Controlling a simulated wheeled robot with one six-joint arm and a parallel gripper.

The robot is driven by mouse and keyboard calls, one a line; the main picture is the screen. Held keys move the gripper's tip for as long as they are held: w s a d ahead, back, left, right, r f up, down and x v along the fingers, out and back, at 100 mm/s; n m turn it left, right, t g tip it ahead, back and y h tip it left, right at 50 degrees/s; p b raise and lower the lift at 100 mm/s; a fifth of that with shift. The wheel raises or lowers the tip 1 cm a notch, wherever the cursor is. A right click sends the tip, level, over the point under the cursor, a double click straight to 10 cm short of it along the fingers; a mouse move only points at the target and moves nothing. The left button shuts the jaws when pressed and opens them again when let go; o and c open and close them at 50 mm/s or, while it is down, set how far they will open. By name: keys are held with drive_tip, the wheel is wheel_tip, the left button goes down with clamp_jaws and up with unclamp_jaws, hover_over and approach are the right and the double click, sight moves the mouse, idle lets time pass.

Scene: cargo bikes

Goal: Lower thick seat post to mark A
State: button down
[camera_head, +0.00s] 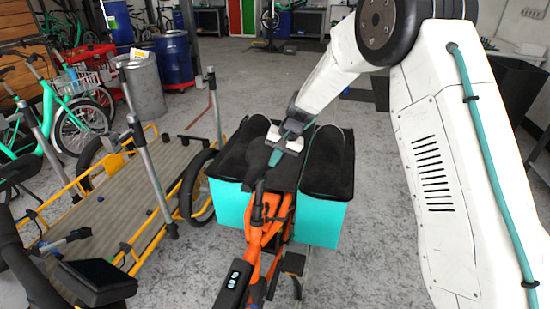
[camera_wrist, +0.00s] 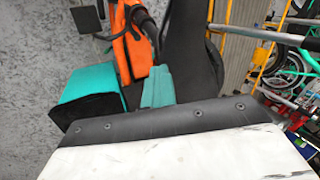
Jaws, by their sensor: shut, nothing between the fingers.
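The orange bike (camera_head: 265,235) stands at the middle of the head view; part of its orange frame shows in the wrist view (camera_wrist: 130,50). Its black saddle (camera_head: 257,153) sits between two teal bags, and a large black shape beside the fingers in the wrist view (camera_wrist: 200,65) looks like the saddle. A dark upright tube (camera_head: 261,190) below the saddle looks like the seat post; no mark A can be made out. My gripper (camera_head: 277,157) is over the saddle, teal fingers together and empty. The fingers also show in the wrist view (camera_wrist: 158,88); whether they touch the saddle is unclear.
Teal bags with black tops flank the saddle, left (camera_head: 230,200) and right (camera_head: 322,215). A yellow cargo bike with a slatted deck (camera_head: 115,205) stands close on the left. Grey floor (camera_head: 390,230) is free to the right of the bags, beside my arm.

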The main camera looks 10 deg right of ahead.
drive_tip(key=v, duration=1.4)
drive_tip(key=s+d+r+n+h, duration=0.1)
drive_tip(key=s+d+r, duration=0.2)
drive_tip(key=s, duration=1.2)
drive_tip(key=s+d+r+n+h, duration=0.1)
drive_tip(key=s+d+r+h, duration=0.1)
drive_tip(key=s, duration=1.3)
drive_tip(key=s+d+r+h, duration=0.1)
drive_tip(key=s+d+r, duration=0.2)
drive_tip(key=s, duration=1.2)
drive_tip(key=shift+d+r+n, duration=0.4)
drive_tip(key=shift+d, duration=0.95)
drive_tip(key=shift+a, duration=0.1)
